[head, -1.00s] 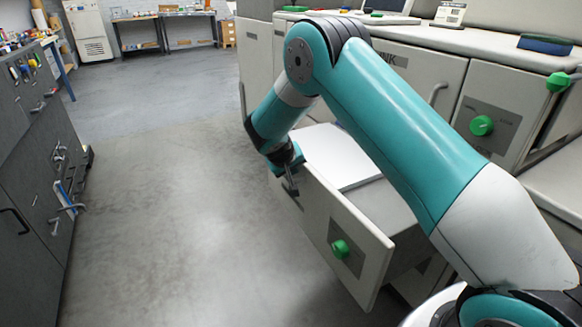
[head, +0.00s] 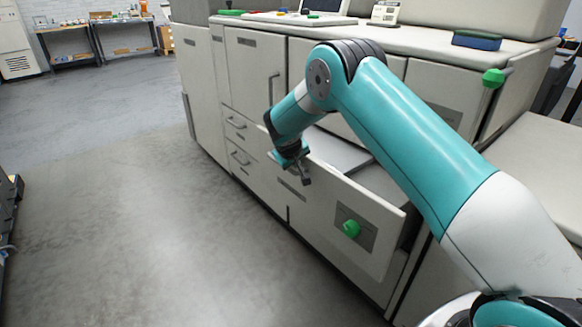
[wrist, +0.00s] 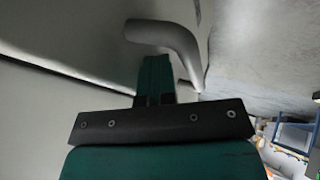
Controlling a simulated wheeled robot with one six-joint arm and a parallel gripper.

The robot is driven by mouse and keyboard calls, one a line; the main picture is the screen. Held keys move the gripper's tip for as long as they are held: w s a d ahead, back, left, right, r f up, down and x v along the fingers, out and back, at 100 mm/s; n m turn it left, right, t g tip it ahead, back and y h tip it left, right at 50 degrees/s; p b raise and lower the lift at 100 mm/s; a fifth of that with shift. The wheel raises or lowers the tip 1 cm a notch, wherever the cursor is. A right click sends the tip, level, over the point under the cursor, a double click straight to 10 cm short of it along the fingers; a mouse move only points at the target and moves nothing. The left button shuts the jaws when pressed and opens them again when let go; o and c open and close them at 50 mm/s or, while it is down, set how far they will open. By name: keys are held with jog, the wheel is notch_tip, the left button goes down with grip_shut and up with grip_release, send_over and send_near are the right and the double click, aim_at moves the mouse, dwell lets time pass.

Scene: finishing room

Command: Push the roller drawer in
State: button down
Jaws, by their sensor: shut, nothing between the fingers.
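The roller drawer is the pale drawer with a wide front (head: 318,202) and a green knob (head: 351,229) on a grey plate. It stands partly out of the machine in the head view, with part of its light inside (head: 342,152) showing behind the front. My gripper (head: 304,177) is shut and empty at the upper left part of the drawer front. I cannot tell whether it touches the front. The wrist view shows my gripper (wrist: 155,78) close to a bent grey bar (wrist: 172,38) beside a pale surface.
The machine body (head: 200,90) has more doors and small handled drawers (head: 240,158) left of the open drawer. A blue item (head: 477,41) lies on its top. Workbenches (head: 100,35) stand far back.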

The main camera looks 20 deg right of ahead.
aim_at(320, 145)
jog(key=w+d, duration=0.1)
jog(key=d, duration=0.2)
jog(key=w+d, duration=0.1)
jog(key=d, duration=0.2)
jog(key=w+d, duration=0.1)
jog(key=d, duration=0.3)
jog(key=shift+d, duration=0.1)
jog(key=shift+w+d, duration=0.1)
jog(key=shift+d, duration=0.25)
jog(key=shift+r, duration=0.1)
